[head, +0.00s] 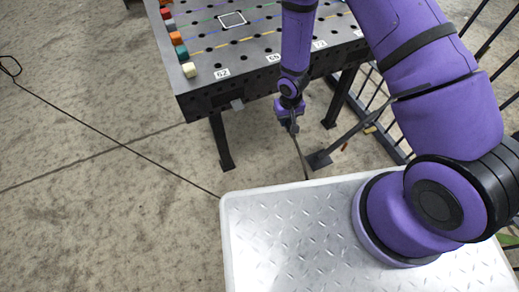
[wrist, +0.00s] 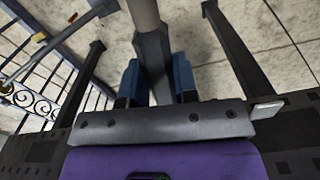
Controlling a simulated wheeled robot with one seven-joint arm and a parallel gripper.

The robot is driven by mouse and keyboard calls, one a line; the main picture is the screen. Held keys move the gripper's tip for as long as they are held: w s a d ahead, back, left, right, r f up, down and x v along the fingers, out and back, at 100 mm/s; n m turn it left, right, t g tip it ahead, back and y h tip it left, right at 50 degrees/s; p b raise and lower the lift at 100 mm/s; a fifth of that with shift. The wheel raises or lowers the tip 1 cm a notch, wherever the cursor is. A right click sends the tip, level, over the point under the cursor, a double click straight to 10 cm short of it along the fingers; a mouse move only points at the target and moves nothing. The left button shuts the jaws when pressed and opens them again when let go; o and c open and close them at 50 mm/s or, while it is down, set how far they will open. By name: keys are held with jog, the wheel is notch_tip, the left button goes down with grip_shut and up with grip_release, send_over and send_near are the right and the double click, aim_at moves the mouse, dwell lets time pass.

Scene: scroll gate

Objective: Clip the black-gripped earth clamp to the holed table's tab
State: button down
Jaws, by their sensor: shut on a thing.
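The holed table (head: 265,75) is dark, with its near edge toward me. A small grey tab (head: 237,104) sticks out of that edge near the left corner; a pale tab (wrist: 267,108) shows at the right in the wrist view. My gripper (head: 289,118) is in front of the near edge, right of the tab and apart from it. In the wrist view, its blue fingers (wrist: 157,82) are shut on a dark grip, which I take to be the earth clamp (wrist: 153,52). The clamp's jaws cannot be made out.
Coloured blocks (head: 180,50) line the table's left edge. A thin black cable (head: 110,138) crosses the floor to my base. Table legs (head: 222,140) and dark railings (head: 385,120) stand below and to the right. Floor at the left is mostly clear.

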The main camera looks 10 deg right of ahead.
jog(key=s+a+n, duration=0.2)
jog(key=s+a, duration=0.9)
jog(key=w+a, duration=0.1)
jog(key=w, duration=0.6)
jog(key=shift+a+f, duration=0.2)
jog(key=shift+a, duration=0.1)
jog(key=shift+w+a, duration=0.2)
jog(key=shift+w, duration=0.5)
jog(key=shift+w+a, duration=0.2)
jog(key=shift+w, duration=0.5)
jog(key=shift+w+a, duration=0.2)
jog(key=shift+w, duration=0.5)
dwell(2.7)
jog(key=c, duration=0.7)
grip_release()
jog(key=shift+c, duration=0.2)
jog(key=o, duration=0.6)
